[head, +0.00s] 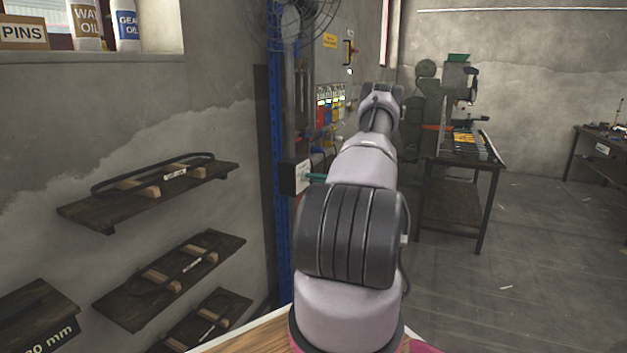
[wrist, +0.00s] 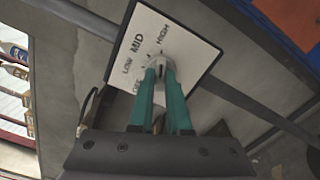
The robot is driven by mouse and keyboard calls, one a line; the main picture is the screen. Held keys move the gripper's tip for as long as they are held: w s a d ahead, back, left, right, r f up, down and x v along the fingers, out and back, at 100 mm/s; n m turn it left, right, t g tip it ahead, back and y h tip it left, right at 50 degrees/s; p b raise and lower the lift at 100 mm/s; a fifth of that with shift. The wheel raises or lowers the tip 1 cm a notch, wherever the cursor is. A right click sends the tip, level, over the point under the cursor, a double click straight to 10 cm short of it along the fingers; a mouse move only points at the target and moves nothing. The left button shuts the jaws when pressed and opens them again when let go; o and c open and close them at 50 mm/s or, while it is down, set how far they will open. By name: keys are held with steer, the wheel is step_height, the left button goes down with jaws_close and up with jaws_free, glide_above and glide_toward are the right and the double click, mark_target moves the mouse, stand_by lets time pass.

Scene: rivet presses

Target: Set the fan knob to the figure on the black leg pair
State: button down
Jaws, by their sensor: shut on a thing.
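The fan knob (wrist: 160,68) is a small round knob on a white dial plate (wrist: 185,40) marked LOW, MID and HIGH, with a fourth mark partly hidden by a finger. My gripper (wrist: 161,76) has its two teal fingers closed on the knob from the front. The knob's pointer is too small to read surely. In the head view the dial's box (head: 290,177) is on the blue post, with the teal fingertips (head: 311,178) at its right side. I cannot make out the black leg pair or its figure in either view.
Coloured items (head: 330,112) hang on the wall behind my arm. Shelves (head: 150,190) with belts are at left. A bench with a press (head: 458,150) stands at right, with open floor beside it.

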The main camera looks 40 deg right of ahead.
stand_by(0.4)
steer(key=c, duration=0.9)
jaws_free()
steer(key=shift+o, duration=0.2)
steer(key=v, duration=1.1)
